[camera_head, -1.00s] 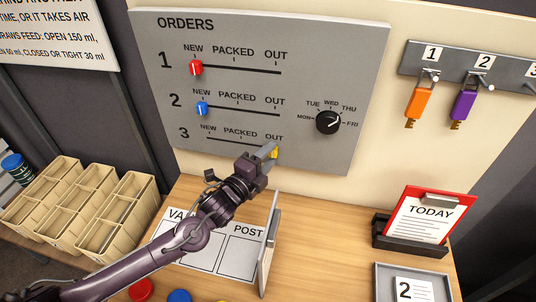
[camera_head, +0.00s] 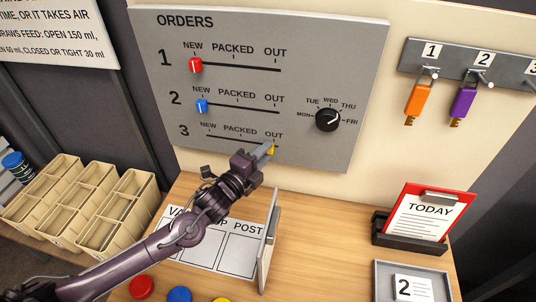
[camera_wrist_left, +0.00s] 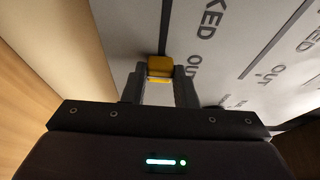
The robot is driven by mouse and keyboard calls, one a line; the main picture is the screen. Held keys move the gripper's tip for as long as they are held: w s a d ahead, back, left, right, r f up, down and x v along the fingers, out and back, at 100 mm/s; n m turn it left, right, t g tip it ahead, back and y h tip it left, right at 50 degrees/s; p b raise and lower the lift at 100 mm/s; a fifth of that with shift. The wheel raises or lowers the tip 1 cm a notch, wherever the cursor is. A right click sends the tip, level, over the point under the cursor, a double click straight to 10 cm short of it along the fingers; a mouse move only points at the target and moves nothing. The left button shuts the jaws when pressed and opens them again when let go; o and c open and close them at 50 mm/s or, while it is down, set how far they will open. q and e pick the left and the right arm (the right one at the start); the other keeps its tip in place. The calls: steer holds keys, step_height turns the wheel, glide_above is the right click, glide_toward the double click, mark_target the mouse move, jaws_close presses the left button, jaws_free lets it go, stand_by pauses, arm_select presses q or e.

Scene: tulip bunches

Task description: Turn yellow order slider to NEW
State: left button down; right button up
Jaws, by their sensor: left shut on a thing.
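The yellow order slider (camera_head: 271,151) is on row 3 of the grey ORDERS board (camera_head: 330,60), at the OUT end of its slot. My left gripper (camera_head: 265,150) reaches up to it from the lower left and is shut on it. In the left wrist view the yellow knob (camera_wrist_left: 160,66) sits between the two fingertips, against the board. The fingers partly hide the knob in the head view. The NEW label of row 3 (camera_head: 208,128) is at the left end of the slot. My right gripper is not in view.
The red slider (camera_head: 195,65) and blue slider (camera_head: 202,106) stand at NEW on rows 1 and 2. A black day dial (camera_head: 328,119) is to the right. Below, an upright grey panel (camera_head: 269,250) stands on the table. Row 3's slot is clear leftward.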

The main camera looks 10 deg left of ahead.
arm_select(q)
steer(key=a, duration=1.7)
steer(key=shift+b, duration=0.3)
steer(key=c, duration=1.2)
jaws_free()
steer(key=shift+o, duration=0.2)
steer(key=shift+s+a, duration=0.1)
steer(key=shift+s, duration=0.05)
steer(key=shift+s+a+f, duration=0.15)
steer(key=shift+s, duration=0.1)
steer(key=v, duration=0.7)
